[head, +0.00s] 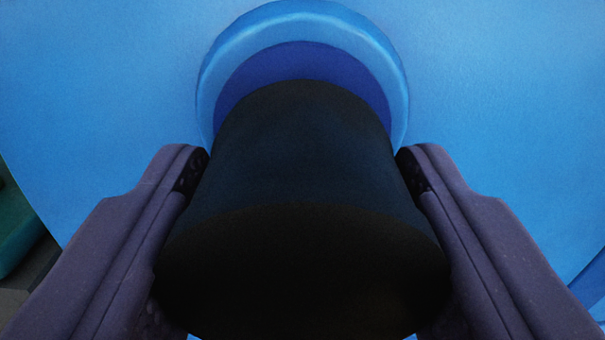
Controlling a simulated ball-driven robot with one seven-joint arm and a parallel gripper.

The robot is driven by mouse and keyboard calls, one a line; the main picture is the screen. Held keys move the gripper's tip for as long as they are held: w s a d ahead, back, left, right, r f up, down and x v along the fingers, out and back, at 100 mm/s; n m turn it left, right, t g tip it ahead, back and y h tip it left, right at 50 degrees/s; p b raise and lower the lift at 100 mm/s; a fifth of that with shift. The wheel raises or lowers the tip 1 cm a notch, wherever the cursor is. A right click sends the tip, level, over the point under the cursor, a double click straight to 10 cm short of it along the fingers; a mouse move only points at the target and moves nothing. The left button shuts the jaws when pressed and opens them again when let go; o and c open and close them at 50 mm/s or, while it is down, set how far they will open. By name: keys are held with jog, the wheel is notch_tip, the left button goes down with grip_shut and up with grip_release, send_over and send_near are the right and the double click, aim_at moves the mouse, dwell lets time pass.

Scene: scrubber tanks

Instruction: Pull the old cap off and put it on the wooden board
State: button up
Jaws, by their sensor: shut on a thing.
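The old cap (300,180) is a black cylinder in the middle of the head view, with its flat end towards me. My gripper (302,165) is shut on it, one finger on each side. Behind the cap is a round light-blue collar (300,28) on the blue tank wall (120,85), with a darker blue ring inside it. The cap hides the lower part of the collar, and I cannot tell whether it is still seated in it. The wooden board is not in view.
The blue tank wall fills most of the view. A green object (18,225) shows at the left edge, with a grey-brown surface (14,302) below it.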

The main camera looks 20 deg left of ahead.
aim_at(301, 312)
jog(key=shift+b+v, duration=1.15)
jog(key=shift+v, duration=1.2)
jog(key=b+v, duration=0.9)
jog(key=v, duration=1.3)
jog(key=shift+r, duration=0.15)
